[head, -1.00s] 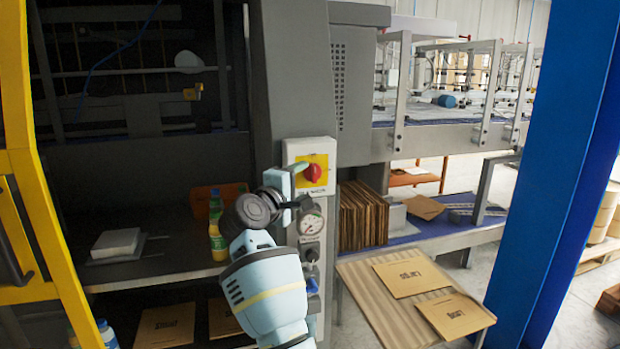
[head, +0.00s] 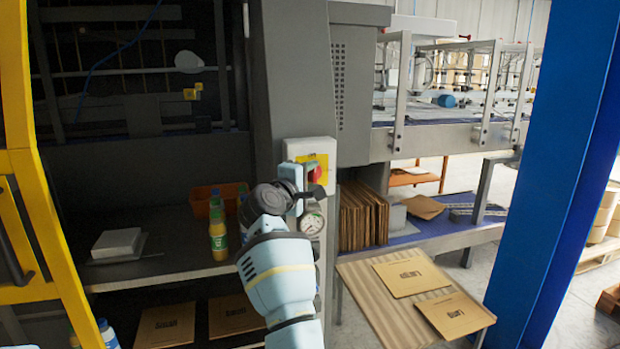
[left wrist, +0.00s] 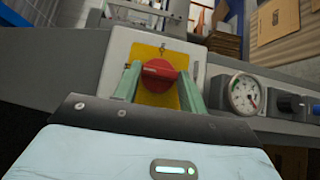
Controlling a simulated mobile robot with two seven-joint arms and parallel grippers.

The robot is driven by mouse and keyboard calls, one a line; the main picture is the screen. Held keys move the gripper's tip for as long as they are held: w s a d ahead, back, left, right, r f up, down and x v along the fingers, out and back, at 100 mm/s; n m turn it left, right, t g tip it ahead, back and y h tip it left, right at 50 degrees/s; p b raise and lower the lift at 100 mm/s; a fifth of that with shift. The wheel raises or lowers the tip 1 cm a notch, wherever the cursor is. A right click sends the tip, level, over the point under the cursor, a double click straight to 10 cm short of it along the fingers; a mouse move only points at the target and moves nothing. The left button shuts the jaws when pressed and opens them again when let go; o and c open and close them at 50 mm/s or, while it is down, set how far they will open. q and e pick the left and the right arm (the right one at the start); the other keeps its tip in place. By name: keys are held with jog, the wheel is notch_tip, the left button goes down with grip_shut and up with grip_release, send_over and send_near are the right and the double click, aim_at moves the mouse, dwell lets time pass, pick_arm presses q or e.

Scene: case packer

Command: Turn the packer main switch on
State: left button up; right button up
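The main switch is a red rotary knob (head: 315,172) on a yellow plate, set on a light grey box (head: 312,149) on the machine's grey column. In the left wrist view the red knob (left wrist: 158,72) sits in front of the yellow plate (left wrist: 153,98). My left gripper (head: 307,182) is at the switch and hides part of it in the head view. In the left wrist view its two green fingers (left wrist: 160,86) stand apart, one on each side of the knob, with gaps showing; contact cannot be told. My right gripper is not in view.
A pressure gauge (head: 311,223) is just below the switch box, partly behind my gripper. A juice bottle (head: 218,240) and an orange bin (head: 204,203) stand on the shelf at left. A blue post (head: 560,170) rises at right. Flat cartons (head: 411,274) lie on a sloped board.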

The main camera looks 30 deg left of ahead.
pick_arm(q)
jog(key=c, duration=0.4)
jog(key=m+g, duration=0.2)
jog(key=shift+r+g, duration=0.3)
jog(key=m+g, duration=0.1)
jog(key=m+g+y, duration=0.1)
jog(key=g, duration=0.1)
jog(key=shift+w+r+m, duration=0.15)
jog(key=shift+r+m, duration=0.15)
jog(key=shift+r, duration=0.05)
jog(key=g, duration=0.1)
jog(key=m+g+y, duration=0.2)
jog(key=shift+w+d+r+g, duration=0.2)
jog(key=shift+w+d+g, duration=0.1)
jog(key=shift+g, duration=0.1)
jog(key=shift+w+d+m+g+y, duration=0.1)
jog(key=shift+m+g+y, duration=0.45)
jog(key=shift+g, duration=0.1)
jog(key=shift+w+d+m+g+y, duration=0.1)
jog(key=shift+m+g+y, duration=0.45)
jog(key=shift+g, duration=0.1)
